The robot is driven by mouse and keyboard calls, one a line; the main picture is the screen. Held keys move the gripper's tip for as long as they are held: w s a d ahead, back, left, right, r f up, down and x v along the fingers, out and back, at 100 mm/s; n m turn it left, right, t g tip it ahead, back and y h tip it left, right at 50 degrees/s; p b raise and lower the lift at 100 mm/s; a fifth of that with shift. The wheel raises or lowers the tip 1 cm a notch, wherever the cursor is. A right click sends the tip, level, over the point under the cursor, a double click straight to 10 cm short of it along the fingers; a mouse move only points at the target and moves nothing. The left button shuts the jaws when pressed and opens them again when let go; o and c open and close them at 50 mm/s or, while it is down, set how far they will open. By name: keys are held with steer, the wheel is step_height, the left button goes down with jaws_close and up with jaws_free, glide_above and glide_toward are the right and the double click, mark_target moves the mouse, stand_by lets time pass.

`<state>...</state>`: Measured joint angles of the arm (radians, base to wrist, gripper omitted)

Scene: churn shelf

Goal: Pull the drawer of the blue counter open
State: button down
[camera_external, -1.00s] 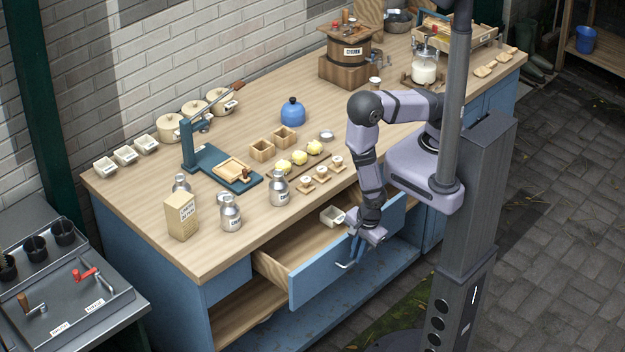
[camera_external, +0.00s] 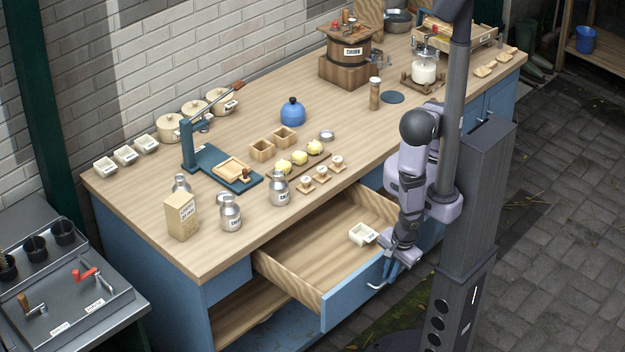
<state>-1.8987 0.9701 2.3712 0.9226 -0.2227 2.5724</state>
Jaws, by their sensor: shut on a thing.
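The blue counter (camera_external: 112,225) has a wooden top. Its drawer, with a blue front (camera_external: 345,303) and a pale wooden inside (camera_external: 320,248), stands pulled well out toward the front. A light metal handle (camera_external: 378,285) sits on the drawer front. My gripper (camera_external: 388,274) is at the handle, shut on it, pointing down from the front right. The fingertips are small here and partly hidden by the wrist. A small white labelled tray (camera_external: 363,234) lies inside the drawer near its right side.
Metal milk cans (camera_external: 230,213), a carton (camera_external: 181,216), a blue kettle (camera_external: 292,112), a teal press (camera_external: 188,145) and a wooden churn (camera_external: 348,60) stand on the countertop. Below the drawer is an open shelf (camera_external: 240,310). Paved floor (camera_external: 560,200) lies to the right.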

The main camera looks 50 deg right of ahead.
steer(key=shift+s+a, duration=0.1)
steer(key=shift+s, duration=0.05)
steer(key=c, duration=1.8)
jaws_free()
steer(key=shift+c, duration=0.2)
step_height(320, 180, up, 7)
steer(key=s+p, duration=0.1)
steer(key=p, duration=0.5)
steer(key=shift+s+r+p, duration=0.15)
steer(key=shift+p, duration=0.2)
